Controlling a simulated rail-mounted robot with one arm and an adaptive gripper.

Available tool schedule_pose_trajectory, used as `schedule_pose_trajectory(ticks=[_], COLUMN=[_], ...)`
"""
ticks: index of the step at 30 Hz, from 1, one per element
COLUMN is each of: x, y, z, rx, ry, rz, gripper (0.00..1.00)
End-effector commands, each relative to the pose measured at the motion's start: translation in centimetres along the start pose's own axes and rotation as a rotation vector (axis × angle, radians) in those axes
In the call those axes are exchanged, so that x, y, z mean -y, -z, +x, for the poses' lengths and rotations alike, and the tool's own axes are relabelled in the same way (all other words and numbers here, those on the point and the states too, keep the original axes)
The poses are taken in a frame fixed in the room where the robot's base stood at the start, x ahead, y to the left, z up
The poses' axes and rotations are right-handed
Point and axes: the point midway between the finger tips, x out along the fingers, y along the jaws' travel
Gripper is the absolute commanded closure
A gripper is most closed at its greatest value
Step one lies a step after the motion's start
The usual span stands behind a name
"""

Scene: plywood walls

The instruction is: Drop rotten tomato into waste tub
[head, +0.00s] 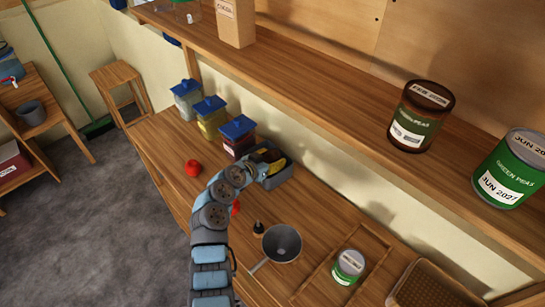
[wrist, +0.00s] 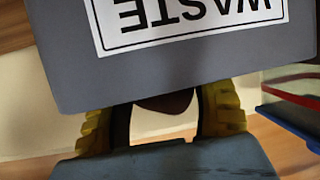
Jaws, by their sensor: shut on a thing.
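The waste tub (head: 280,179) is a small grey bin on the wooden counter near the wall. Its grey side with the WASTE label, upside down here, fills the top of the wrist view (wrist: 200,68). My gripper (head: 272,162) is at the tub's opening in the head view. In the wrist view its yellow fingers (wrist: 165,108) run behind the tub's wall, which hides their tips. They are shut on a dark brown rounded thing, seemingly the rotten tomato (wrist: 165,104), mostly hidden by the tub. I cannot tell how deep it is in the tub.
Blue-lidded jars (head: 237,137) stand left of the tub. One red tomato (head: 193,168) lies on the counter, another (head: 235,208) is beside my arm. A shelf (head: 335,82) with cans overhangs the counter.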

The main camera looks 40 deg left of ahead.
Motion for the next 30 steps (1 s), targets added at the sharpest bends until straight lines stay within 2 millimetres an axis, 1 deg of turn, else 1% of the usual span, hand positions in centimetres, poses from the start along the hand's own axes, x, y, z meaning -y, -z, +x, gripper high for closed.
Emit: schedule_pose_trajectory(ticks=[4,5,6,7,8,16,20,26,30], x=[0.0,0.0,0.0,0.0,0.0,0.0,0.0,0.0,0.1], y=[0.1,0.1,0.1,0.1,0.1,0.0,0.0,-0.1,0.1], z=[0.0,0.0,0.0,0.0,0.0,-0.1,-0.6,-2.5,-4.4], rx=[-0.001,0.0,-0.001,0.0,-0.001,0.0,-0.001,0.001,-0.003], ry=[0.0,0.0,0.0,0.0,0.0,0.0,0.0,-0.001,0.003], rz=[0.0,0.0,0.0,0.0,0.0,0.0,-0.001,0.0,0.002], gripper=[0.59,0.3,0.18,0.1,0.07,0.07,0.07,0.07,0.07])
